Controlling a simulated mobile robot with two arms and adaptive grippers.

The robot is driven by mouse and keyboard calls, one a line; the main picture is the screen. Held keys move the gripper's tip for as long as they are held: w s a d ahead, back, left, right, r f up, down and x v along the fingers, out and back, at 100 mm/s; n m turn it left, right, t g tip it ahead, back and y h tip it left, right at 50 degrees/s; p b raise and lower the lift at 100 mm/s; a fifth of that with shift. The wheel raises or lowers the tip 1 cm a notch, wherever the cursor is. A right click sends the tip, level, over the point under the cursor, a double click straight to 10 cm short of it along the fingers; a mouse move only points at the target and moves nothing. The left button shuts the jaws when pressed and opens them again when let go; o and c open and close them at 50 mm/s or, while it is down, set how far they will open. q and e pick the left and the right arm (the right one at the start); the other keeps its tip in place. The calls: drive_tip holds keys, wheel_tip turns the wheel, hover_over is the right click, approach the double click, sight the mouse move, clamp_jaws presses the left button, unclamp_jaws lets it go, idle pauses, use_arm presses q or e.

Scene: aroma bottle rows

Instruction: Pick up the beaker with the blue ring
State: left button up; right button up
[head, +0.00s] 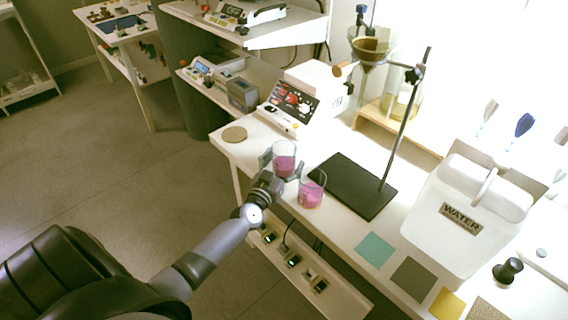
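A clear beaker with pink liquid (285,163) is at my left gripper (282,166), near the front edge of the white bench. The gripper's dark fingers lie on either side of it, but I cannot tell whether they press on it or whether it stands on the bench. A second clear beaker with pink liquid (311,194) stands just to the right, close to the gripper. I cannot make out a blue ring on either beaker. My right gripper is not in view.
A black stand base (352,186) with a rod and funnel is right of the beakers. A white water container (466,215) stands farther right. Coloured squares (375,249) lie along the front. A round cork mat (234,134) lies on the left, with free bench around it.

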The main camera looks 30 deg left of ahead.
use_arm(q)
drive_tip(key=shift+r, duration=0.1)
drive_tip(key=shift+c, duration=0.3)
drive_tip(key=c, duration=1.3)
drive_tip(key=shift+c, duration=0.4)
drive_tip(key=shift+r, duration=0.1)
